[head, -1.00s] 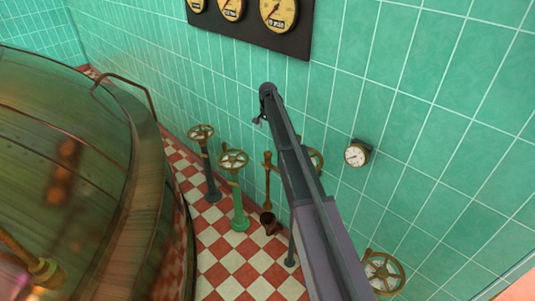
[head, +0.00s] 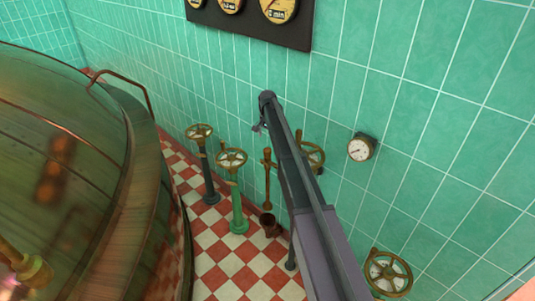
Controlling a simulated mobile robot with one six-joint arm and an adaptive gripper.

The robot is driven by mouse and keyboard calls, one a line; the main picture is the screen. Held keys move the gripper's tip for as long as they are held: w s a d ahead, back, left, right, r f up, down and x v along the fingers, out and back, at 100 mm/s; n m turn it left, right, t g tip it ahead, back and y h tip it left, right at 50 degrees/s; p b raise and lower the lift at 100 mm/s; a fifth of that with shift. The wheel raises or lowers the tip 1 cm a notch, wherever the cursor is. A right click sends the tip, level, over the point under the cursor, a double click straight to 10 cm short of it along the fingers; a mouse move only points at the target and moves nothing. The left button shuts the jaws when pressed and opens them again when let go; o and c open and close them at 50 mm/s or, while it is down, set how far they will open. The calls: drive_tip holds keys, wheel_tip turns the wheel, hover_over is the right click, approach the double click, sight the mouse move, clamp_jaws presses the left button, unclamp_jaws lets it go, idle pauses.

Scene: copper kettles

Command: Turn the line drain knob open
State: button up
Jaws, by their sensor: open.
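I cannot tell for certain which fitting is the line drain knob. A brass upright (head: 266,180) stands near the wall, with a dark cup (head: 268,222) on the floor by its foot. My arm reaches up from the lower right. My arm partly hides a brass handwheel (head: 314,155) on the wall side.
A green post carries a handwheel (head: 232,159); a dark post carries another (head: 199,132). A further wheel (head: 388,273) is at lower right. A dial (head: 360,148) and a gauge panel (head: 250,22) hang on the tiled wall. The copper kettle (head: 70,150) fills the left. Checkered floor (head: 225,265) lies between.

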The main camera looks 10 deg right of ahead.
sight(268, 149)
drive_tip(key=shift+f+b, duration=3.15)
drive_tip(key=shift+f, duration=0.3)
drive_tip(key=shift+c, duration=0.2)
drive_tip(key=c, duration=1.1)
